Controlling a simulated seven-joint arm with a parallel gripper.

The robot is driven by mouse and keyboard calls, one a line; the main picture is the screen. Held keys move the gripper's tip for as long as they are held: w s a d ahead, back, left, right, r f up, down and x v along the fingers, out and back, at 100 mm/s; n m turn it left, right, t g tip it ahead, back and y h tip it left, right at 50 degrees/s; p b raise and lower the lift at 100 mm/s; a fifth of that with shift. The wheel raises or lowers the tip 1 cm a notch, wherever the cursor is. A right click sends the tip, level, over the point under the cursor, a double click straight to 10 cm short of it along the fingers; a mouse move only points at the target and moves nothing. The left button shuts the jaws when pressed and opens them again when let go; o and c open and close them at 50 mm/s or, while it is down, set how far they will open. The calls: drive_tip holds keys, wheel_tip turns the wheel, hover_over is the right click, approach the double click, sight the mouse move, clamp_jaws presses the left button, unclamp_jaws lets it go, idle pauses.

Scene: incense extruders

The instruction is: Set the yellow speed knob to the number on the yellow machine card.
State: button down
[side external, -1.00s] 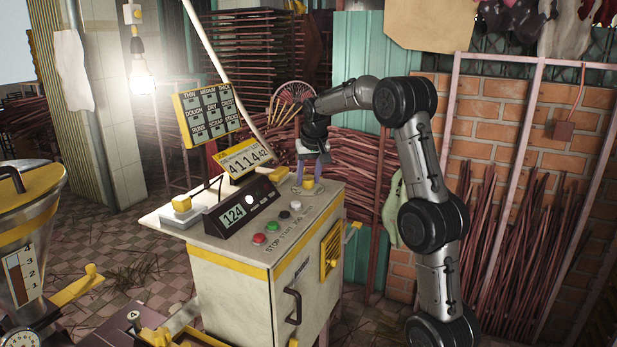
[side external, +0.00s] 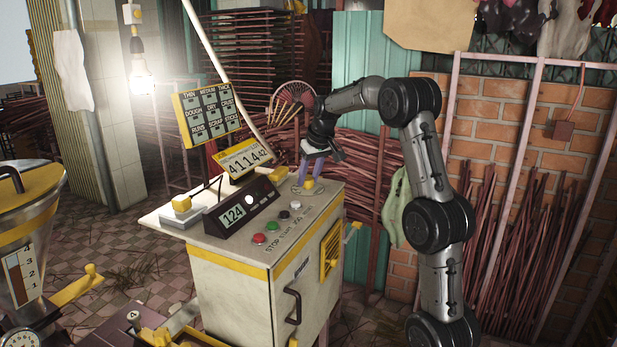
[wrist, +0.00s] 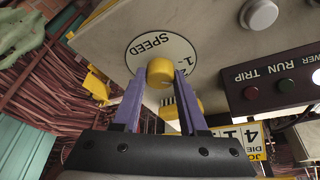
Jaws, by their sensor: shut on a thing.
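The yellow speed knob (wrist: 160,72) sits on a round white dial (wrist: 140,48) marked SPEED, with the numeral 1 and a partly hidden numeral beside it. The knob also shows in the side view (side external: 309,183), on top of the machine cabinet. My gripper (wrist: 159,76) has its purple fingers on both sides of the knob and is shut on it. In the side view my gripper (side external: 309,173) reaches down to the knob from above. Knob pointer and most dial numbers are hidden.
A black console (side external: 241,209) shows 124. Red, green, black and white buttons line the cabinet top (side external: 315,205) in front of the knob. A black chart board (side external: 207,114) stands behind.

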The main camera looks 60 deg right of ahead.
drive_tip(key=shift+d+n+t+y, duration=0.1)
drive_tip(key=shift+n+t+y, duration=0.4)
drive_tip(key=shift+n, duration=1.3)
drive_tip(key=shift+c, duration=2.2)
unclamp_jaws()
drive_tip(key=shift+s+r, duration=0.1)
drive_tip(key=v, duration=1.3)
drive_tip(key=shift+d+r, duration=0.2)
drive_tip(key=shift+r, duration=0.25)
